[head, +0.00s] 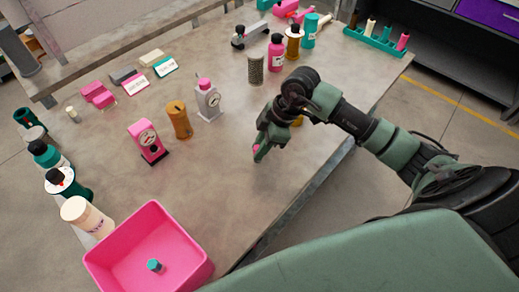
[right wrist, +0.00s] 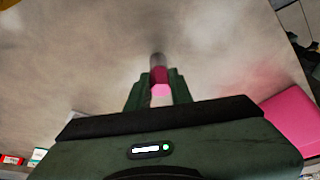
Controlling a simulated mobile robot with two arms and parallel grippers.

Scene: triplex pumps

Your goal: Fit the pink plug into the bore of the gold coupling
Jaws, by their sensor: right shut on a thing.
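My right gripper (head: 258,150) is above the bare table, its fingers pointing down. It is shut on the pink plug (head: 257,152), a small bit of which shows at the fingertips. In the right wrist view the plug (right wrist: 160,90) sits between the two fingers, with a darker red part and a grey end beyond them. A gold piece (head: 298,122), seemingly the coupling, stands just right of the gripper, mostly hidden behind my right arm. A yellow edge (right wrist: 8,3) shows in the wrist view's top left corner. Its bore cannot be seen. My left gripper is not in view.
A pink bin (head: 150,245) with a teal piece in it is at the near left. A grey gauge bottle (head: 208,102), an orange-brown cylinder (head: 179,120) and a pink gauge (head: 148,142) stand left of the gripper. A teal rack (head: 375,42) is at the far right.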

